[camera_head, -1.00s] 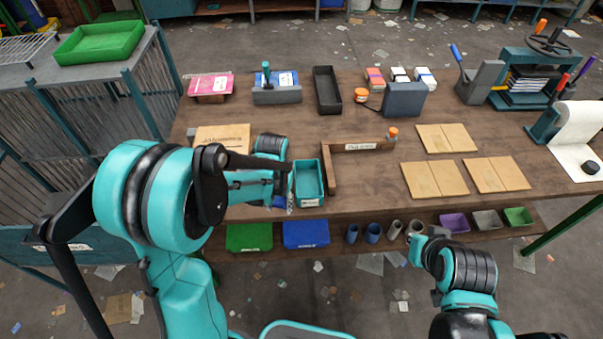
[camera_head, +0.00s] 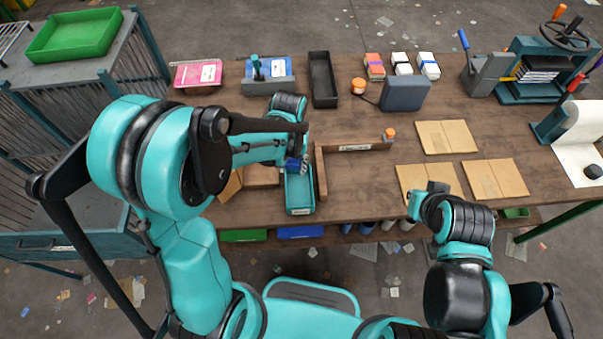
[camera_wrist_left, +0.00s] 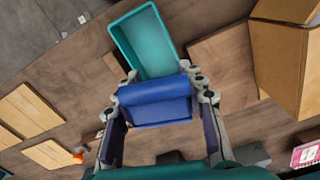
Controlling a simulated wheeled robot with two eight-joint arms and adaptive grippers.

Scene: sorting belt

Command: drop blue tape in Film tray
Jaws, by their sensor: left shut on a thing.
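The blue tape (camera_wrist_left: 155,104) is held between the fingertips of my left gripper (camera_wrist_left: 156,90) in the left wrist view. In the head view, my left gripper (camera_head: 297,164) is at the far end of the teal tray (camera_head: 300,199), with a little blue showing. The tray's front label is too small to read. It also shows in the left wrist view (camera_wrist_left: 144,38), empty where visible, its near end covered by the tape. I cannot tell how high the tape is above it. My right gripper (camera_head: 424,194) is over the cardboard sheets, its fingers unclear.
A wooden L-shaped fence (camera_head: 322,172) stands just right of the tray. An open cardboard box (camera_wrist_left: 288,58) stands near it in the left wrist view. Flat cardboard sheets (camera_head: 446,137) lie to the right. A black tray (camera_head: 322,80) lies farther back.

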